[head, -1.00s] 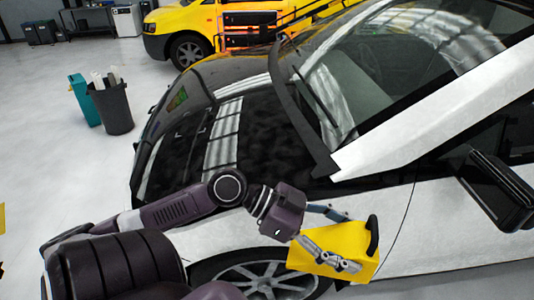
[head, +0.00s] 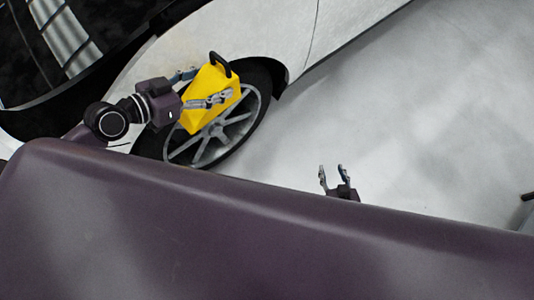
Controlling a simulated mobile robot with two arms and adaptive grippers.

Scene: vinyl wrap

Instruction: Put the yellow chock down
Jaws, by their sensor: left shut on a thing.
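The yellow chock (head: 218,92) is a wedge-like block with a black handle on top. My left gripper (head: 212,98) is shut on it, with one finger across its near face. In the picture the chock lies in front of the car's wheel (head: 222,138) and covers part of it. I cannot tell whether it touches the wheel or the floor. My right gripper (head: 334,177) is at the lower middle, its two fingers spread apart and empty, away from the chock.
The white car (head: 215,38) with a dark hood fills the upper left. Pale floor (head: 420,110) to the right of the wheel is clear. A small dark object (head: 528,196) shows at the right edge. My own body covers the bottom of the view.

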